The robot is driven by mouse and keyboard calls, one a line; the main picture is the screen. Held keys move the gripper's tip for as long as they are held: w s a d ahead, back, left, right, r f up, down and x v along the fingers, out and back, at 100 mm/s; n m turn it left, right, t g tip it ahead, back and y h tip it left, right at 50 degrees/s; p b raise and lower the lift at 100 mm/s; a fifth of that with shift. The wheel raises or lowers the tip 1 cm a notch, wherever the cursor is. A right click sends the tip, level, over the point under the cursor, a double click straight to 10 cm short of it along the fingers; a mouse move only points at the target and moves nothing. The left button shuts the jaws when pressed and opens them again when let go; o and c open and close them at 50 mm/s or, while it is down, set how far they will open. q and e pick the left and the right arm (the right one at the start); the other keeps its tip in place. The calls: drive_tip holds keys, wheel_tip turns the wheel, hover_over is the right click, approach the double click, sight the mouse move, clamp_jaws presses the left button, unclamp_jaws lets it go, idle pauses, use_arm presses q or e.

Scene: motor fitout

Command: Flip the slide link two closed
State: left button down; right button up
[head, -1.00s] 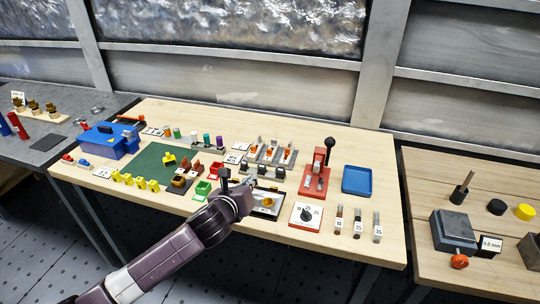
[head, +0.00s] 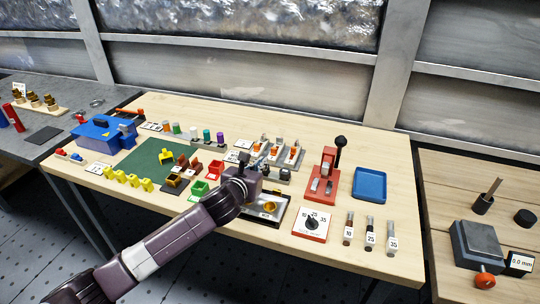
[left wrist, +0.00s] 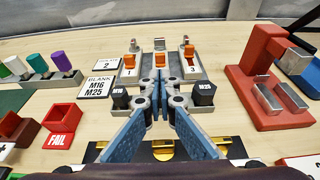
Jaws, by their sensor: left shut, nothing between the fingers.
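Three slide links stand in a row on grey bases at the back of the bench. In the left wrist view each has an orange lever: the left one (left wrist: 129,63) is over label 1, the right one (left wrist: 191,51) over label 3. The middle link, slide link two (left wrist: 159,45), stands between them, its lower part and label hidden behind my fingers. The row also shows in the head view, with the middle link (head: 277,151) just beyond my gripper. My left gripper (left wrist: 160,80) is shut and empty, its tips in front of the middle link; contact cannot be told. My right gripper is out of view.
Black M16 and M25 blocks (left wrist: 203,93) flank my fingers. A red press with a black-knobbed lever (head: 322,185) stands to the right, beside a blue tray (head: 369,183). Red and green bins (head: 198,188) lie to the left. The bench behind the links is clear.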

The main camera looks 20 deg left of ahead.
sight(273, 151)
use_arm(q)
drive_tip(key=x, duration=0.6)
drive_tip(key=shift+w+f, duration=0.2)
drive_tip(key=shift+w, duration=0.15)
drive_tip(key=shift+x, duration=0.75)
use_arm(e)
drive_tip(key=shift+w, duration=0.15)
use_arm(q)
drive_tip(key=shift+r, duration=0.1)
